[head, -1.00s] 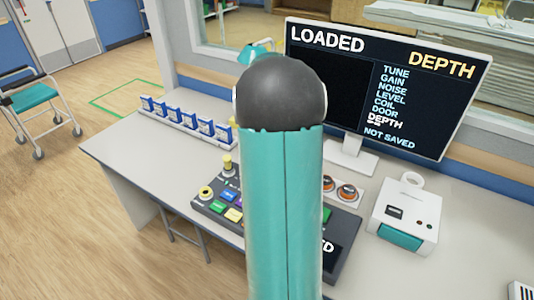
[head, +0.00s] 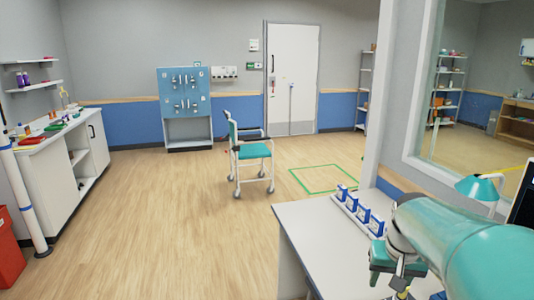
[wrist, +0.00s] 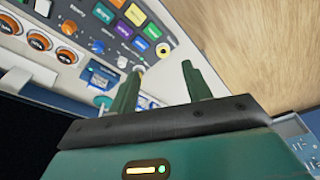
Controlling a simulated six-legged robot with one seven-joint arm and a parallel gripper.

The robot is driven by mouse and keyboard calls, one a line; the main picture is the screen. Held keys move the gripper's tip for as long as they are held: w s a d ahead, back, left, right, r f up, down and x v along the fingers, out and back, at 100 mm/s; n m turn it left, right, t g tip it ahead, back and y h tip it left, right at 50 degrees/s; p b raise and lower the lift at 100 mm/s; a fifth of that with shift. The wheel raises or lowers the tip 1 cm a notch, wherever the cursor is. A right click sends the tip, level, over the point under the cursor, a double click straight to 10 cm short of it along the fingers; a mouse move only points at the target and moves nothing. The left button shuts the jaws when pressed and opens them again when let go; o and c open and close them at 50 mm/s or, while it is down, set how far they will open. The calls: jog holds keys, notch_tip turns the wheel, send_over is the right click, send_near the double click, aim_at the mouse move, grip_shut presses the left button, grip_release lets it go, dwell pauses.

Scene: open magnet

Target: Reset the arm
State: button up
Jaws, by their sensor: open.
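My gripper (wrist: 162,84) is open in the wrist view, its two dark green fingers apart with nothing held between them. Beyond the fingers is the control console (wrist: 95,22), seen tilted, with coloured buttons and orange-ringed knobs. A pale knob shows close beside the left finger; I cannot tell whether they touch. In the head view my teal arm reaches in from the right over the desk (head: 312,232), and the gripper end hangs low near the bottom edge. Most of the console is hidden there.
A wheeled chair (head: 250,152) stands on the open floor near a green floor outline (head: 325,179). A white cabinet (head: 60,150) and red bin (head: 10,250) are left.

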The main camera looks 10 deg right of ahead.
jog(key=s+a+n+t, duration=0.1)
jog(key=s+a, duration=0.2)
jog(key=a, duration=0.3)
jog(key=s+a+r+n+t, duration=0.1)
jog(key=s+a+n, duration=0.1)
jog(key=s+a, duration=0.2)
jog(key=s+a+r+n+t+y, duration=0.1)
jog(key=s+a+n, duration=0.1)
jog(key=a, duration=0.8)
jog(key=shift+s+r, duration=0.15)
jog(key=shift+s, duration=0.65)
jog(key=shift+d, duration=0.1)
jog(key=shift+c, duration=1.4)
jog(key=shift+d, duration=0.2)
